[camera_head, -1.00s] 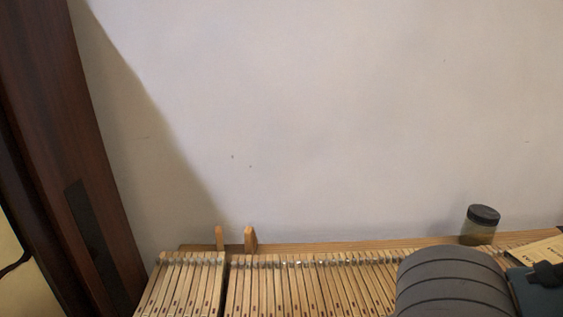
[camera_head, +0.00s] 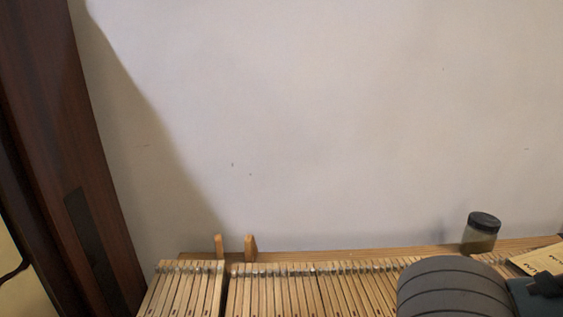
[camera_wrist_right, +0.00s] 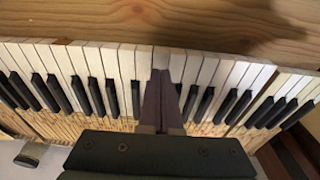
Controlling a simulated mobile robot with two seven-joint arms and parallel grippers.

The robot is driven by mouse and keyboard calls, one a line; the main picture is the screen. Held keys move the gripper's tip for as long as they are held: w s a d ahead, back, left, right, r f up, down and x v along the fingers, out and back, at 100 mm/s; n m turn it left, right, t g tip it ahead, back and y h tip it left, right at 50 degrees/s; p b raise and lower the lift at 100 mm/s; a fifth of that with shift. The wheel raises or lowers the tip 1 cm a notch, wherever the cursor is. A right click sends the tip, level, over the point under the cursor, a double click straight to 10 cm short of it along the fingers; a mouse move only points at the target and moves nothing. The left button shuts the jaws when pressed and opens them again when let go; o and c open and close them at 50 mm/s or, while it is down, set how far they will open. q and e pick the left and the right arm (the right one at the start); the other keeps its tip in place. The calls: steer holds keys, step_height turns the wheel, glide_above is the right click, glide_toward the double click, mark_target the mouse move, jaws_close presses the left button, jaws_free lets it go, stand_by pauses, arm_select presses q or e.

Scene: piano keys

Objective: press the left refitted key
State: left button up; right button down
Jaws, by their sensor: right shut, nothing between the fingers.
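My right gripper (camera_wrist_right: 161,75) is shut and empty in the right wrist view. Its fingertips are over the middle of the row of piano keys (camera_wrist_right: 95,62); I cannot tell if they touch a key. One white key (camera_wrist_right: 160,56) just beyond the fingertips looks slightly darker than its neighbours. I cannot tell which keys are refitted. The fingers hide parts of the keys under them. In the head view, only the wooden rear parts of the keys (camera_head: 290,292) show, with a gap near the left end. My left gripper is not in view.
A dark-lidded jar (camera_head: 481,234) stands on the back ledge. Two wooden pegs (camera_head: 250,246) stand upright behind the keys at the left. Dark wood panelling (camera_head: 75,150) is at the far left. A brown wooden surface (camera_wrist_right: 190,22) lies beyond the key fronts.

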steer(key=shift+f, duration=0.1)
stand_by(0.4)
steer(key=shift+f, duration=0.1)
steer(key=shift+f+b, duration=0.65)
steer(key=shift+f, duration=0.5)
step_height(320, 180, up, 3)
steer(key=p, duration=0.4)
steer(key=shift+r, duration=0.15)
step_height(320, 180, up, 6)
steer(key=p, duration=0.7)
steer(key=shift+s+a, duration=0.1)
stand_by(0.9)
